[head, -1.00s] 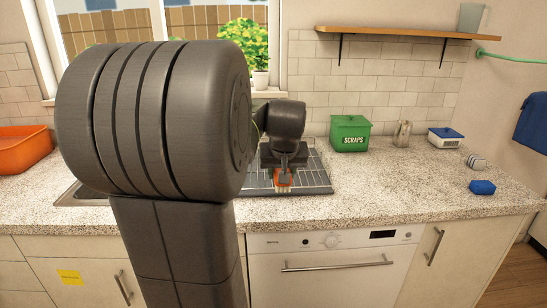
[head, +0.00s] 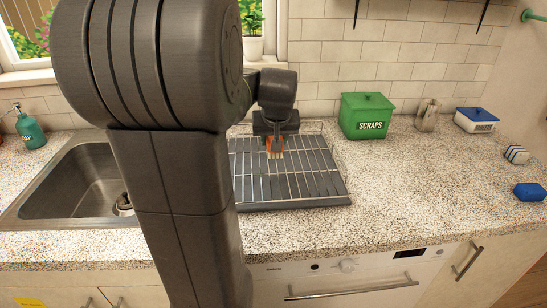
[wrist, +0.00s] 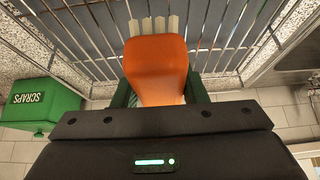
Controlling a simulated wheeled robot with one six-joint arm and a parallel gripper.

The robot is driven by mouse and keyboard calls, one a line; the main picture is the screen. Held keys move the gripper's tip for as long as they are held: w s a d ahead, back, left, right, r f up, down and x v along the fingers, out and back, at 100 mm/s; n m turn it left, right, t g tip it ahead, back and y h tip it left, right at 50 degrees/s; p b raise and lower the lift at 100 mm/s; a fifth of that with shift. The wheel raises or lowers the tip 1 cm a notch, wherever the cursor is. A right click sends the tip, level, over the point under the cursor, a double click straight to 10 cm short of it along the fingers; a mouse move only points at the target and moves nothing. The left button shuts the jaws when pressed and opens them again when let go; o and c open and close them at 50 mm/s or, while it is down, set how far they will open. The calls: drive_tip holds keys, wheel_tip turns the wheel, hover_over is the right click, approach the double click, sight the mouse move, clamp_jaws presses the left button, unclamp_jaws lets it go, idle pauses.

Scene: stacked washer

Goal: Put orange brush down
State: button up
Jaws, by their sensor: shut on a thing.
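The orange brush (wrist: 156,66) has an orange body and pale bristles. It shows small in the head view (head: 275,144), over the back middle of the dish rack (head: 290,188). My gripper (wrist: 158,98) is shut on it, with a finger on each side of the orange body. The bristles point toward the rack's wires in the wrist view. I cannot tell whether the bristles touch the wires. My arm hides the left part of the rack in the head view.
A green scraps bin (head: 366,116) stands right of the rack, with a metal jug (head: 427,115) and a blue-lidded container (head: 475,120) beyond. The steel sink (head: 75,185) is left. The rack's front is clear.

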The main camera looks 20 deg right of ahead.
sight(274, 167)
drive_tip(key=shift+f, duration=3.1)
drive_tip(key=shift+f, duration=0.15)
drive_tip(key=o, duration=1)
drive_tip(key=shift+o, duration=0.2)
drive_tip(key=shift+s+r, duration=0.1)
drive_tip(key=shift+r, duration=0.3)
drive_tip(key=v, duration=1.1)
drive_tip(key=shift+s+r, duration=0.2)
